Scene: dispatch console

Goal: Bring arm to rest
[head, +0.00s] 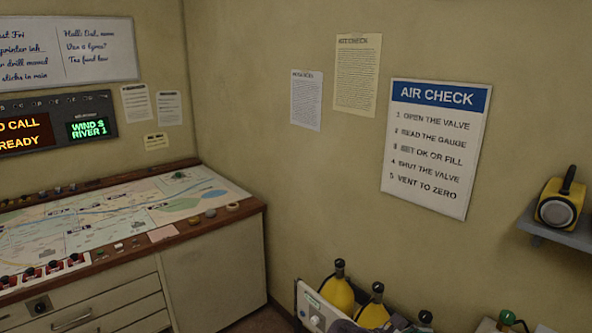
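Neither of my grippers can be made out in the head view, and no arm of mine is clearly in the picture. A dark grey shape at the bottom edge, in front of the yellow cylinders (338,294), is cut off and too unclear to name.
A console with a map top (110,212) and drawers stands at the left. Yellow cylinders with black knobs stand in a pale rack (311,306) at the bottom centre. A grey shelf (560,232) with a yellow lamp (557,208) juts from the right wall, below an AIR CHECK sign (436,148).

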